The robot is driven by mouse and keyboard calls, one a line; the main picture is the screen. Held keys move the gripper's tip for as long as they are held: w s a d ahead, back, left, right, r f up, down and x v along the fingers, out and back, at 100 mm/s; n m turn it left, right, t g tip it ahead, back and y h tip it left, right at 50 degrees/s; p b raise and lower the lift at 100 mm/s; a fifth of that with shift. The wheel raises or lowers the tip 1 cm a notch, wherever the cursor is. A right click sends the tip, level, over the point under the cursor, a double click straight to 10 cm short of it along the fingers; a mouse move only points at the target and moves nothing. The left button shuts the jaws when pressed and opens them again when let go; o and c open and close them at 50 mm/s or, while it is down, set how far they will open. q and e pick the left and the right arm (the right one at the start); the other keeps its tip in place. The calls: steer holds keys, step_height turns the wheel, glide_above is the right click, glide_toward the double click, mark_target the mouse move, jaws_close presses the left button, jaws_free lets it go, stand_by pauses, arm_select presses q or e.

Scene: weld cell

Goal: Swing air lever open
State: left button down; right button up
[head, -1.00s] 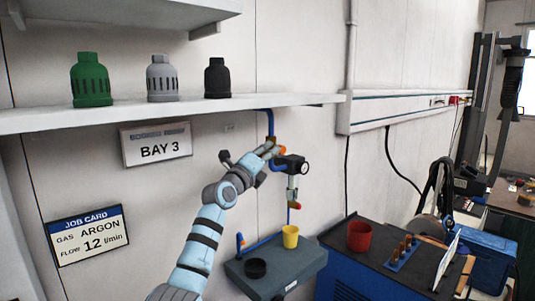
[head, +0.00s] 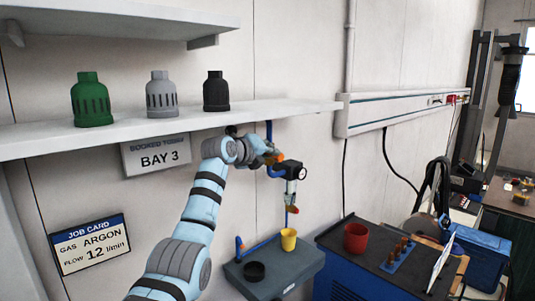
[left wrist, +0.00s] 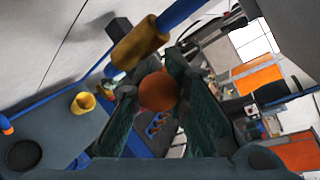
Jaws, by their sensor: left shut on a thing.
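The air lever's orange knob (left wrist: 157,92) sits between my left gripper's dark green finger pads in the left wrist view. A brass valve body (left wrist: 140,42) on a blue pipe (left wrist: 182,12) is just beyond it. In the head view my left gripper (head: 270,154) is at the blue air pipe (head: 269,130) below the shelf, shut on the lever, whose orange part (head: 277,158) shows beside the fingers. The fingers and wrist partly hide the lever and valve, so its exact angle is hard to tell. My right gripper is not in view.
A shelf (head: 150,124) with green, grey and black slotted caps is close above my left wrist. A dark regulator with a gauge (head: 302,173) hangs right of the gripper. Below are a small grey shelf (head: 305,262) with a yellow cup (head: 289,239), and a red cup (head: 356,237).

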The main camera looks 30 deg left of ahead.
arm_select(q)
steer(key=c, duration=1.6)
jaws_free()
steer(key=shift+s+a, duration=0.1)
steer(key=shift+s+r, duration=0.1)
steer(key=shift+s, duration=0.05)
steer(key=f+v, duration=0.1)
steer(key=v, duration=0.4)
steer(key=f+v, duration=0.1)
steer(key=v, duration=0.5)
steer(key=f+v, duration=0.1)
steer(key=v, duration=0.4)
steer(key=shift+s, duration=0.65)
steer(key=shift+w, duration=0.1)
